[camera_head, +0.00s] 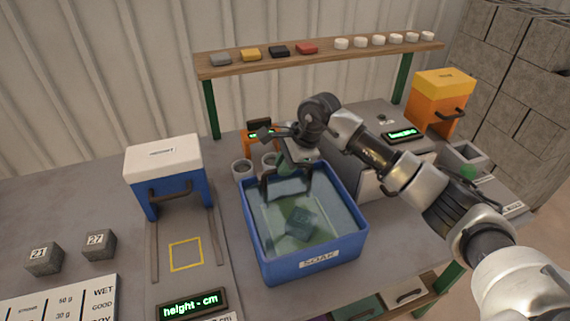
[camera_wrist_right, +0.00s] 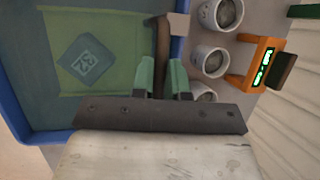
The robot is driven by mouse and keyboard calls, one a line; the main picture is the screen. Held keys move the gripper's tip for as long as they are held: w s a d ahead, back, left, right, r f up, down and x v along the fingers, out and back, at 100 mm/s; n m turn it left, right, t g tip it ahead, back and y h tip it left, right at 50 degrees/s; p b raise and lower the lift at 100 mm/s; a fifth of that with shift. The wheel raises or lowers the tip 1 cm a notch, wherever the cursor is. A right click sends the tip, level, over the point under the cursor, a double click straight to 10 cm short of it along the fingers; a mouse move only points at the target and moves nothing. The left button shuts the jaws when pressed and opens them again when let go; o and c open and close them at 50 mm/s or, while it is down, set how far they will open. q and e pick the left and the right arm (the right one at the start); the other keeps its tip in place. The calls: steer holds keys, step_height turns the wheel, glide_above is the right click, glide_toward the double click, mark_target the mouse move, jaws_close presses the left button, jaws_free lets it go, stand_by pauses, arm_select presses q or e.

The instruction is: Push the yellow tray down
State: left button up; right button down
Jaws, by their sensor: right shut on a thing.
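The blue tub (camera_head: 258,240) labelled SOAK holds liquid. The yellow tray (camera_head: 272,212) shows through the liquid as a greenish-yellow sheet; it also shows in the right wrist view (camera_wrist_right: 125,80). A grey block (camera_head: 298,223) sits on the tray, and the right wrist view shows the block (camera_wrist_right: 86,60) marked 32. A dark upright handle (camera_wrist_right: 161,38) stands at the tray's edge. My right gripper (camera_head: 284,164) is over the tub's back edge, its green fingers (camera_wrist_right: 162,78) shut on the handle. My left gripper is out of view.
Grey cups (camera_head: 243,170) and an orange device with a green display (camera_head: 259,134) stand behind the tub. A blue press with a white top (camera_head: 163,152) stands to the left. Blocks marked 21 (camera_head: 43,259) and 27 (camera_head: 99,245) rest farther left.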

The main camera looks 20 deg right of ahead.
steer(key=shift+w+r, duration=0.1)
steer(key=shift+r, duration=0.05)
steer(key=c, duration=1.1)
jaws_free()
steer(key=shift+r, duration=0.1)
steer(key=shift+d+r, duration=0.2)
steer(key=shift+r, duration=0.1)
steer(key=b+v, duration=0.2)
steer(key=v, duration=0.8)
steer(key=shift+b, duration=0.3)
